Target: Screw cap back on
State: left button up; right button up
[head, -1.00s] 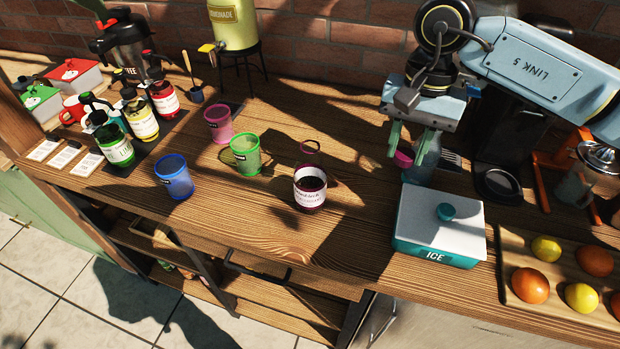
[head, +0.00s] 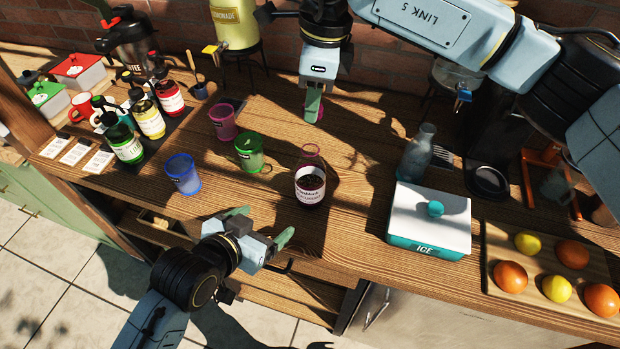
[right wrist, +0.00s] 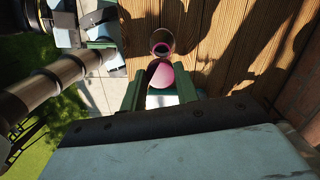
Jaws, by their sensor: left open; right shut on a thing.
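A clear bottle with a white label and dark contents (head: 310,190) stands upright on the table, its pink-rimmed mouth uncovered. In the right wrist view its round opening (right wrist: 160,38) shows just beyond the cap. My right gripper (head: 314,108) is shut on the pink cap (head: 320,113), held up behind the bottle and apart from it. The cap also shows between the fingers in the right wrist view (right wrist: 160,74). My left gripper (head: 263,226) is open and empty near the table's front edge, to the front left of the bottle.
A green cup (head: 250,155), a blue cup (head: 183,175) and a pink cup (head: 223,122) stand left of the bottle. A white ice box (head: 430,215) and a glass carafe (head: 416,155) stand to the right. The wood around the bottle is clear.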

aim_at(310, 182)
jog(key=shift+w, duration=0.1)
jog(key=shift+a, duration=0.1)
pick_arm(q)
jog(key=shift+m+t+h, duration=0.5)
jog(key=shift+t+h, duration=0.2)
jog(key=shift+h, duration=0.2)
jog(key=w+d+r, duration=0.2)
jog(key=d, duration=0.1)
jog(key=shift+w+d+r, duration=0.1)
jog(key=shift+r, duration=0.2)
jog(key=shift+w, duration=0.1)
jog(key=x, duration=1.1)
jog(key=shift+w+d+f, duration=0.2)
jog(key=shift+w+f, duration=0.05)
jog(key=c, duration=1.4)
jog(key=shift+c, duration=0.2)
pick_arm(e)
jog(key=shift+f, duration=2.5)
